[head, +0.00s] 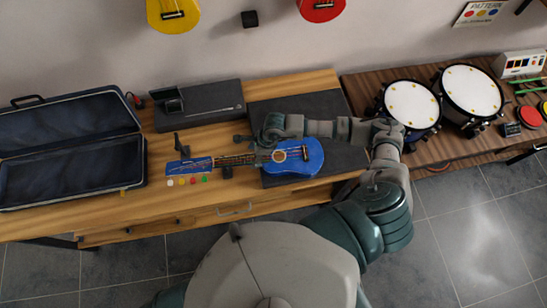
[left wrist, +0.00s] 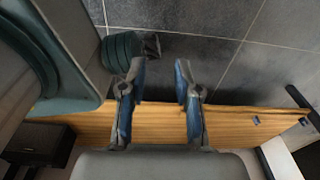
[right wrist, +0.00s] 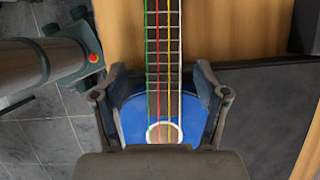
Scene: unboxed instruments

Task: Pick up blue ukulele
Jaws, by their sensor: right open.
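The blue ukulele (head: 302,160) lies on the wooden bench, its body on a dark mat and its neck pointing left. My right gripper (head: 268,148) is over the place where neck meets body. In the right wrist view the blue body (right wrist: 132,122) and the strung neck show between the spread fingers of my right gripper (right wrist: 160,75). The fingers stand on either side and are not closed on it; contact is unclear. My left gripper (left wrist: 160,70) is open and empty in its wrist view, over the bench edge and floor. It does not show in the head view.
An open dark case (head: 70,150) lies at the left of the bench (head: 150,215). A grey box (head: 215,102) stands behind the neck, and the dark mat (head: 325,105) lies under the body. Two drums (head: 470,90) stand on the right table. Small coloured dots (head: 182,181) lie by the headstock.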

